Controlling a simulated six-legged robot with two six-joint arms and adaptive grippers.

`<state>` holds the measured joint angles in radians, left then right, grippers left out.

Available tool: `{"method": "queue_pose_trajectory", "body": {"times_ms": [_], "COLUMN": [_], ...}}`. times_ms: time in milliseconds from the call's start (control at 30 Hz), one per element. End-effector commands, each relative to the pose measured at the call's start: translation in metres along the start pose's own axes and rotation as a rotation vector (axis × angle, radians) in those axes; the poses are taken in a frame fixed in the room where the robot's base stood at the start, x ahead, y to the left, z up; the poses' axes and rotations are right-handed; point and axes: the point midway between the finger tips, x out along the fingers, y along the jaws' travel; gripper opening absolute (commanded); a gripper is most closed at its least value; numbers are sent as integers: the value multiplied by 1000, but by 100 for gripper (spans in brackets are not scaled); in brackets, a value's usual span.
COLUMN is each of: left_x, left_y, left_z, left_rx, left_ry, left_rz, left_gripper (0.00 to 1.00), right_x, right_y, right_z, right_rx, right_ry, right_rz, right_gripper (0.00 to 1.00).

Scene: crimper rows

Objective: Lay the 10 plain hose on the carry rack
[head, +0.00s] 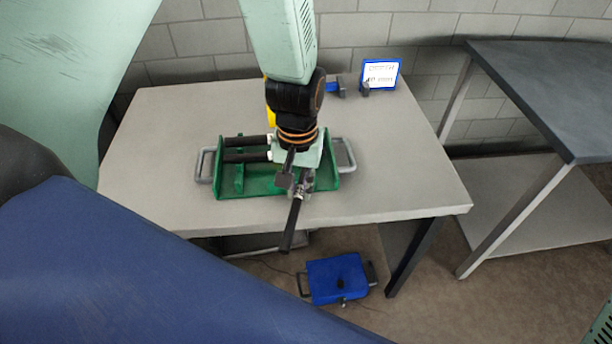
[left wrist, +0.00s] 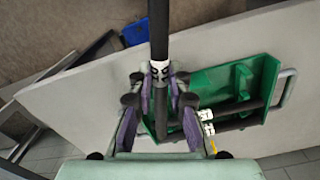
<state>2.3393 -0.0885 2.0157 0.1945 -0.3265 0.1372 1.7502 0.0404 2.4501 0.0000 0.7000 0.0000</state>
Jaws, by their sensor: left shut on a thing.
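The carry rack (head: 325,178) is a green tray with grey end handles, lying on the table. Two black hoses (head: 245,141) (head: 245,156) lie side by side across its far part; in the left wrist view they show with white pieces at their ends (left wrist: 207,115). My left gripper (head: 297,182) is shut on another black hose (head: 291,225) near a silver fitting (left wrist: 159,70). It holds this hose over the rack's right part, and the hose's long end points toward the table's front edge. My arm hides part of the rack. My right gripper is not in view.
The grey table (head: 400,180) is clear right of the rack. A blue-framed sign (head: 381,72) and a small blue tool-like thing (head: 334,87) stand at the back. A yellow thing (head: 270,116) is partly hidden. A blue case (head: 337,278) lies on the floor. A dark bench (head: 550,85) stands right.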

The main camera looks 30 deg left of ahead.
Motion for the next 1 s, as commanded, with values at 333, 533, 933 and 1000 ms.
{"method": "queue_pose_trajectory", "body": {"times_ms": [333, 533, 933, 1000], "left_x": [4, 7, 7, 5], "left_y": [-23, -40, -74, -77], "left_z": [-22, -38, -85, -95], "left_rx": [-384, -642, -1319, -1450], "left_ry": [-2, -2, 2, 2], "left_rz": [1, 1, 2, 2], "left_gripper": [0, 0, 0, 0], "right_x": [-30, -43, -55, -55], "right_y": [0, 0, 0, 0], "right_z": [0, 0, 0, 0], "right_rx": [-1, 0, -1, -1], "right_ry": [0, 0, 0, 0], "right_rz": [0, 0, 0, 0], "right_gripper": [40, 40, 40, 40]}}
